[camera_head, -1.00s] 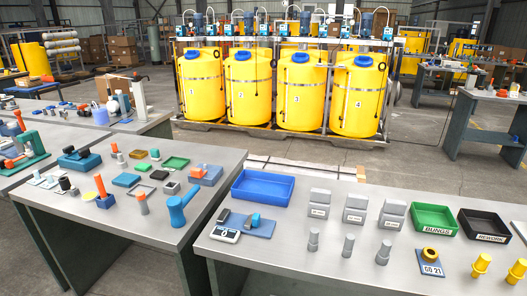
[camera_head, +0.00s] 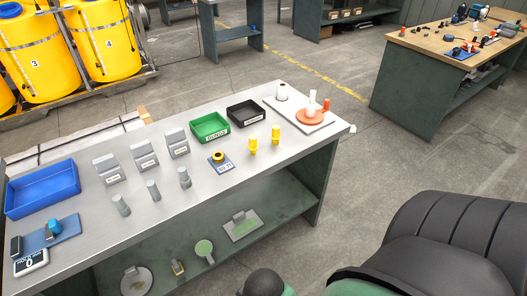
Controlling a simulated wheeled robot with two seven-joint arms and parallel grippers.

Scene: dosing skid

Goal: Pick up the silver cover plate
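No piece in view can be named for certain as the silver cover plate. On the lower shelf of the near bench, a round pale grey plate (camera_head: 136,282) with a small upright part lies at the left. A flat grey rectangular piece (camera_head: 241,228) with a raised part and some green on it lies at the right of that shelf. A green round piece (camera_head: 204,249) and a small yellow-and-grey piece (camera_head: 178,267) lie between them. Neither of my grippers is in view.
The bench top (camera_head: 200,203) carries a blue tray (camera_head: 43,190), a green bin (camera_head: 210,128), a black bin (camera_head: 246,113) and several grey and yellow fittings. A large black ribbed form (camera_head: 440,235) fills the lower right. Open floor (camera_head: 320,65) lies between the benches.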

